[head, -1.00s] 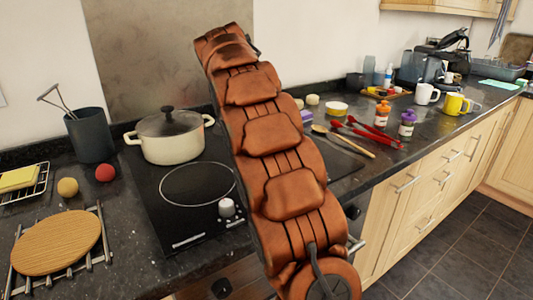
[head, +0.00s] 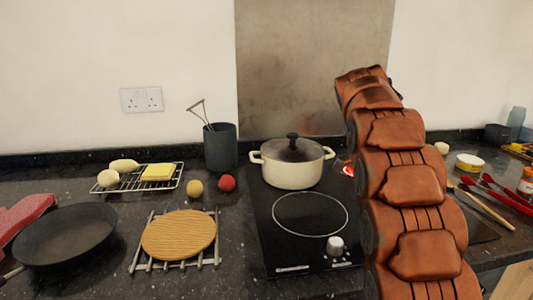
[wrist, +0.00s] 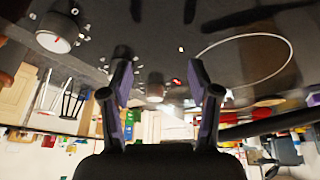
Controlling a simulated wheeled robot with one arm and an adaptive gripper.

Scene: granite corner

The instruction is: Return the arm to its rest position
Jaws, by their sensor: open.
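My arm (head: 407,190), in segmented brown covers, stands raised in front of the right side of the black hob (head: 300,240) in the head view. My gripper is out of sight there. In the wrist view my gripper (wrist: 160,88) shows two dark fingers with purplish pads, well apart, with nothing held between them. A dark glossy surface with a pale ring (wrist: 245,62) fills the top of that view.
A lidded cream pot (head: 293,168) stands on the hob's back. Left of it are a utensil pot (head: 220,147), wooden board on a rack (head: 180,234) and dark pan (head: 65,236). Red utensils (head: 505,197) lie right of my arm. A wall rises behind the counter.

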